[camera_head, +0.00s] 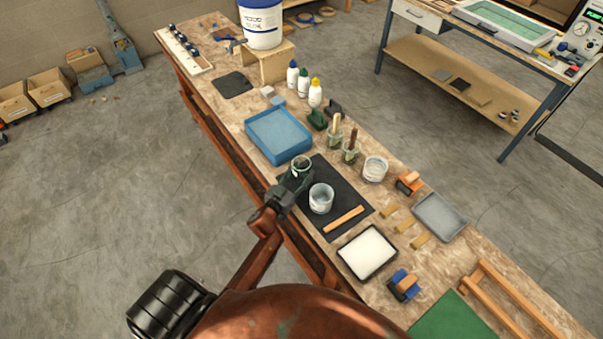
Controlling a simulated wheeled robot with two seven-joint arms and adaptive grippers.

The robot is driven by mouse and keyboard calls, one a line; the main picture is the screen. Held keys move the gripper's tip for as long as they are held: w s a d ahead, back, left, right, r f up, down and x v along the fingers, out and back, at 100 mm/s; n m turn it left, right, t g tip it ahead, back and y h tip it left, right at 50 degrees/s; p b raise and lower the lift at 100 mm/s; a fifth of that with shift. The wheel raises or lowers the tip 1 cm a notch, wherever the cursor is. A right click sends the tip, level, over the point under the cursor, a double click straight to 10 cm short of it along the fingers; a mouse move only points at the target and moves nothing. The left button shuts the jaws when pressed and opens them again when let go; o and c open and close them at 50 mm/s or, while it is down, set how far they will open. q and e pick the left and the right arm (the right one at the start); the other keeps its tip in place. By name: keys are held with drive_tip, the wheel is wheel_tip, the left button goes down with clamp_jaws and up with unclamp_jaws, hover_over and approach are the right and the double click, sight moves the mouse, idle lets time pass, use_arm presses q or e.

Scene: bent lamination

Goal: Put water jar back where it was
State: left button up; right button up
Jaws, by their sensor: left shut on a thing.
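My left gripper (298,177) is over the left edge of the workbench, beside the black mat (328,174). It is shut on what looks like a small clear jar (302,162), whose round rim shows at the fingertips; the fingers hide most of it. I cannot tell if its base touches the bench. A clear cup with pale contents (321,199) stands on the mat, just right of the gripper. A whitish jar (375,169) stands upright farther right on the bench. My right gripper is out of view.
A blue tray (278,136) lies beyond the gripper. Brush jars (351,153) stand right of the mat. A wooden stick (344,219) lies on the mat, and a white-filled tray (367,252) is nearer. Bottles (315,93) and a bucket (261,25) stand farther back.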

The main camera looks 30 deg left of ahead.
use_arm(q)
drive_tip(key=shift+f, duration=0.15)
drive_tip(key=o, duration=1.4)
drive_tip(key=shift+r, duration=0.25)
drive_tip(key=s, duration=1.2)
drive_tip(key=shift+d+r+p, duration=0.1)
drive_tip(key=shift+r+p, duration=0.15)
drive_tip(key=shift+p, duration=0.1)
